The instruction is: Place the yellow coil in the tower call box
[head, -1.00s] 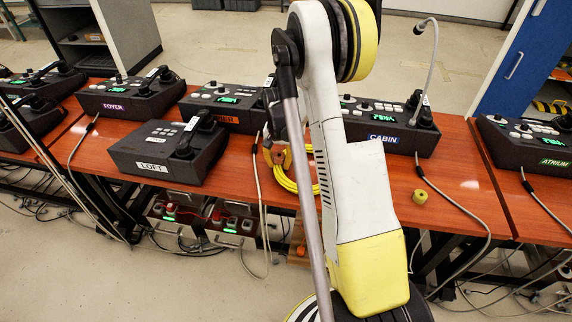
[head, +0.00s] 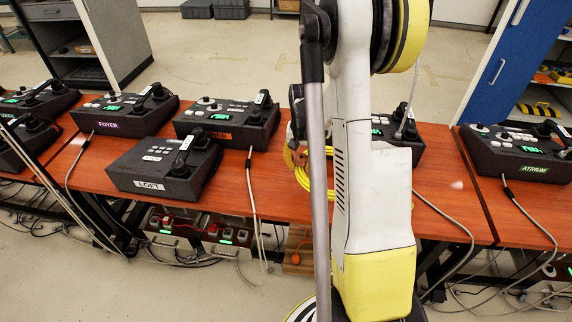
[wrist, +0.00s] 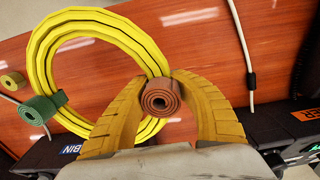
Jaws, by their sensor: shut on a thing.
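In the wrist view a large yellow coil (wrist: 52,45) of cable lies on the table. A smaller yellow roll (wrist: 12,82) lies at the left edge of that view. My gripper (wrist: 160,82) is shut on a brown roll (wrist: 160,98), which overlaps the coil's rim; I cannot tell whether they touch. The large coil shows partly in the head view (head: 302,178) beside my arm, which hides the rest and the small yellow roll. A dark call box (head: 240,112) has an orange label, readable only as ending "ER" in the wrist view (wrist: 303,114); it may be the tower box.
A green roll (wrist: 38,110) lies by the coil. Call boxes LOFT (head: 150,165), FOYER (head: 130,112) and ATRIUM (head: 510,155) stand around. The CABIN box (head: 405,145) is partly behind my arm. Grey cords cross the red-brown table (head: 270,188).

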